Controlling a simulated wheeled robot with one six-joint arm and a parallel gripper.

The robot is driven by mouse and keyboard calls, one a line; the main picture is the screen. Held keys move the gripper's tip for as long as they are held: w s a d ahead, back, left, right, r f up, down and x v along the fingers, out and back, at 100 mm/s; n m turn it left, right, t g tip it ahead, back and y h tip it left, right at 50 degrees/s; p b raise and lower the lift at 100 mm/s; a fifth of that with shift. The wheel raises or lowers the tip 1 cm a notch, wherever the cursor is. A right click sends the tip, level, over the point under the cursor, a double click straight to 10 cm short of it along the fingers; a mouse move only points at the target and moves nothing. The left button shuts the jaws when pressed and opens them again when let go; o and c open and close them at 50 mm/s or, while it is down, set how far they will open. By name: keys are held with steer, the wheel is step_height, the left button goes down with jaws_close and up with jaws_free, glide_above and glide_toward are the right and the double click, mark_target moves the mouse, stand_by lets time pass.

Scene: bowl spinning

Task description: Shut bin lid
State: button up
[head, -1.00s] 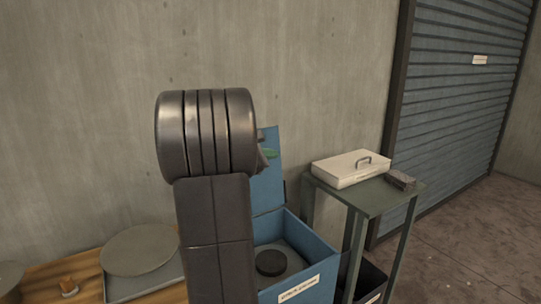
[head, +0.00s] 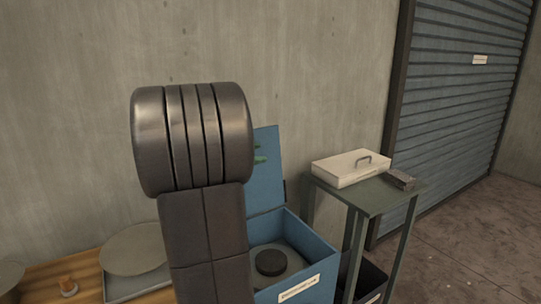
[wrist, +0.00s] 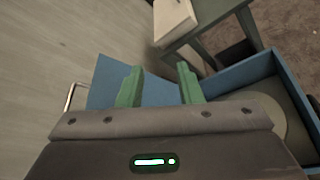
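The blue bin (head: 325,259) stands open in the head view, with a label on its front and a dark round piece (head: 270,262) on a grey disc inside. Its blue lid (head: 266,188) stands raised at the back. In the wrist view the lid (wrist: 158,91) lies behind and between my green fingertips, and the bin (wrist: 248,71) is at the right. My gripper (wrist: 159,88) is open, with nothing between its fingers. In the head view my arm hides most of it; a bit of green fingertip (head: 260,160) shows against the lid. I cannot tell whether they touch.
A green side table (head: 370,199) right of the bin holds a white lidded box (head: 350,168) and a small dark block (head: 399,179). A dark container (head: 372,279) sits below. A wooden bench (head: 40,280) with a round plate (head: 135,250) is at left. A concrete wall stands behind.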

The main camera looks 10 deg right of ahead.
steer(key=v, duration=0.7)
steer(key=shift+a, duration=0.2)
steer(key=shift+s, duration=0.1)
